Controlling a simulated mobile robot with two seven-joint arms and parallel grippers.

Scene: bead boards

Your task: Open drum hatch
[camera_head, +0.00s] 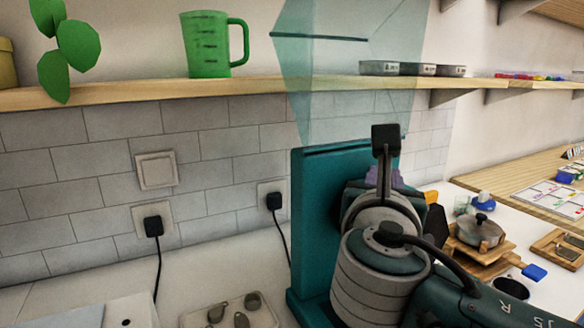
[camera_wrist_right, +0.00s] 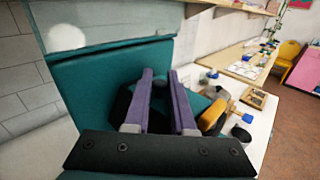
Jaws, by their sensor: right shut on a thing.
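A tall teal machine (camera_head: 312,215) with a clear bluish hopper (camera_head: 345,75) on top stands on the counter. The machine's teal body (camera_wrist_right: 100,85) fills the left of the right wrist view. My right gripper (camera_wrist_right: 162,78) has its purple fingers at the machine's dark round front (camera_wrist_right: 161,108), shut on a dark part of the hatch between them. In the head view my right arm covers most of the front, and only a bit of purple finger (camera_head: 386,179) shows. The grip point and the hatch's edge are hidden. My left gripper is not in view.
An orange handle (camera_wrist_right: 212,114) sticks out right of the fingers. A pot on a wooden stand (camera_head: 480,232) is to the right on the white counter. A tray with small scoops (camera_head: 262,318) lies at front left. A shelf (camera_head: 130,92) with a green jug (camera_head: 206,45) runs above.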

